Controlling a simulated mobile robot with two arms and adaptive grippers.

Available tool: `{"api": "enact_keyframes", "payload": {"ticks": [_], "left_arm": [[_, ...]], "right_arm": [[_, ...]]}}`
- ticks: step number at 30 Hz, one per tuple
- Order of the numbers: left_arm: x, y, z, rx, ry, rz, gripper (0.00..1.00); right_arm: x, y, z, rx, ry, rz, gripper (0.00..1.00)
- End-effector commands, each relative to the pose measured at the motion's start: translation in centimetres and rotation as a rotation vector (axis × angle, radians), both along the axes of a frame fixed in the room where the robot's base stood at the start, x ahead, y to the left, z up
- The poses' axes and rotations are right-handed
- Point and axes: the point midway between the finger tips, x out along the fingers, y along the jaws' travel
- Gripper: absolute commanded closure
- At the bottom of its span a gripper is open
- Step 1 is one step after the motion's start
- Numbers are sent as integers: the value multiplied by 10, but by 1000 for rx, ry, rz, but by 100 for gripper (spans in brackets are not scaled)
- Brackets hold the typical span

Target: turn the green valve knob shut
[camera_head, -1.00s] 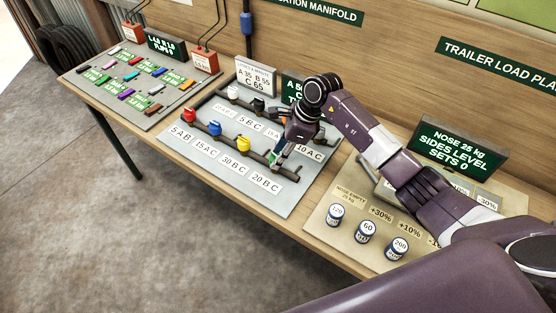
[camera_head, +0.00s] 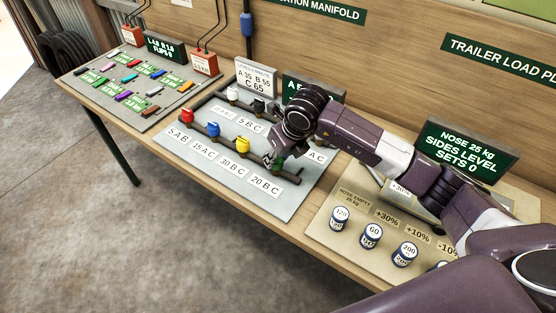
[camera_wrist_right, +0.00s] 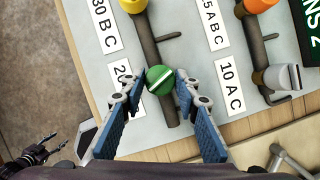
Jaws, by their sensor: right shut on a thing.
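The green valve knob (camera_wrist_right: 159,80) is round with a pale stripe across its top, on a dark pipe of the manifold board (camera_head: 240,188). In the wrist view my right gripper (camera_wrist_right: 160,83) has its blue-padded fingers on both sides of the knob, shut on it. In the head view the green knob (camera_head: 277,163) is partly hidden by the right gripper (camera_head: 272,158), near the board's front right. My left gripper (camera_wrist_right: 38,148) shows small and dark at the lower left of the wrist view, its fingers apart, over the floor.
Red (camera_head: 186,115), blue (camera_head: 214,128) and yellow (camera_head: 243,144) knobs stand along the same pipe. White (camera_head: 233,94) and black (camera_head: 259,105) knobs are on the rear pipe. Labelled cylinders (camera_head: 371,235) stand to the right. A green sign (camera_head: 465,150) stands behind them.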

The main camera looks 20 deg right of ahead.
Motion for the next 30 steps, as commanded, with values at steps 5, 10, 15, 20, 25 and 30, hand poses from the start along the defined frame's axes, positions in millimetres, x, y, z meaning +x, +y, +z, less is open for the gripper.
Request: {"api": "enact_keyframes", "payload": {"ticks": [5, 10, 15, 20, 25, 30], "left_arm": [[0, 0, -14, 0, 0, 0, 54], [0, 0, -23, 0, 0, 0, 54], [0, 0, -29, 0, 0, 0, 54], [0, 0, -32, 0, 0, 0, 54], [0, 0, -33, 0, 0, 0, 54], [0, 0, -33, 0, 0, 0, 54]], "right_arm": [[2, 2, 0, 1, -7, -151, 95], [2, 2, 0, 1, -6, -273, 95], [2, 3, 1, 2, -7, -361, 95], [2, 2, 2, 3, -6, -413, 95], [2, 2, 2, 2, -6, -439, 95], [2, 2, 3, 3, -6, -444, 95]]}}
